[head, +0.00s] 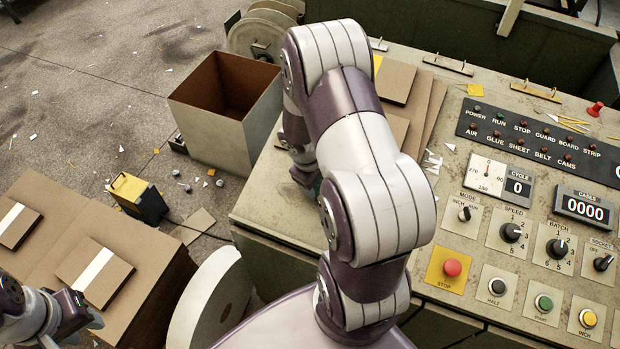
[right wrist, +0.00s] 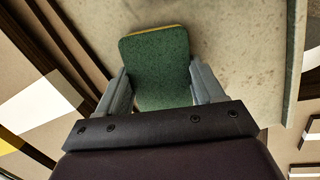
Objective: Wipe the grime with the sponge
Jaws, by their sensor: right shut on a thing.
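The sponge (right wrist: 157,62) has a green scouring face and a thin yellow edge. My right gripper (right wrist: 160,88) is shut on it, one finger on each side, in the right wrist view. Beyond the sponge is the pale machine top (right wrist: 225,30), with faint brownish specks; I cannot tell a clear patch of grime, nor whether the sponge touches the surface. In the head view my right arm hides most of the gripper and sponge by the machine's left edge. My left gripper (head: 78,318) is at the bottom left beside the cardboard stack; its opening is unclear.
The control panel with knobs and buttons, including a red stop button (head: 452,268), fills the right. Greyboard sheets (head: 395,82) lie at the machine's back left. An open box (head: 215,120), a yellow-and-black block (head: 135,197) and a cardboard stack (head: 150,260) stand at left.

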